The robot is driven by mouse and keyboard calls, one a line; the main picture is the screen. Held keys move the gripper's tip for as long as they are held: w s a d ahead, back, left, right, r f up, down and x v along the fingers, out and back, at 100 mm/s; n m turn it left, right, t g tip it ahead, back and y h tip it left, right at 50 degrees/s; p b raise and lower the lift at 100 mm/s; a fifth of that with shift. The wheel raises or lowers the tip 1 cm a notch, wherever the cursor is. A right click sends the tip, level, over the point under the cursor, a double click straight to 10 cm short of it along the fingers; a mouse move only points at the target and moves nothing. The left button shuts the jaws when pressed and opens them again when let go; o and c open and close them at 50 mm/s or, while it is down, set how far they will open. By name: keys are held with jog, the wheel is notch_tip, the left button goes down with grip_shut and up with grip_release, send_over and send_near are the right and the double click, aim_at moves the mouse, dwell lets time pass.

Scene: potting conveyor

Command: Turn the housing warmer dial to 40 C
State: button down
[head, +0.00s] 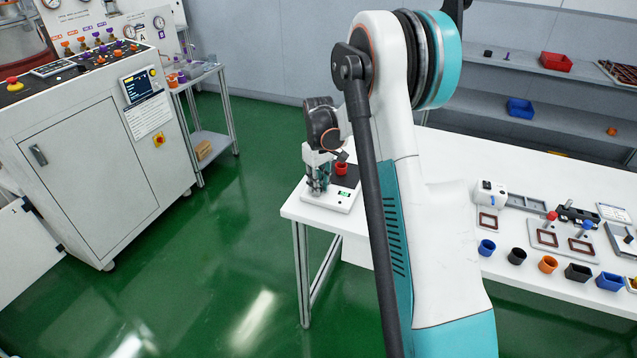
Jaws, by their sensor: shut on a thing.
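The housing warmer (329,203) is a low white unit at the left end of the white table, with a dark plate on top and a small green display on its front. A red cup-like part (341,168) sits on the dark plate. My gripper (318,188) points down at the left side of the warmer, its fingers shut on what appears to be the dial. The dial is hidden by the fingers, so its setting cannot be read. The display's figures are too small to read.
My arm hides the table's middle. Several coloured cups (547,264), fixtures and a white device (490,191) stand on the table's right part. Shelves (497,77) with bins line the back wall. A control cabinet (95,165) stands left, with open green floor between it and the table.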

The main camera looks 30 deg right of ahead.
jog(key=shift+n, duration=1.2)
jog(key=c, duration=1.5)
grip_release()
jog(key=shift+o, duration=0.2)
notch_tip(320, 180, up, 12)
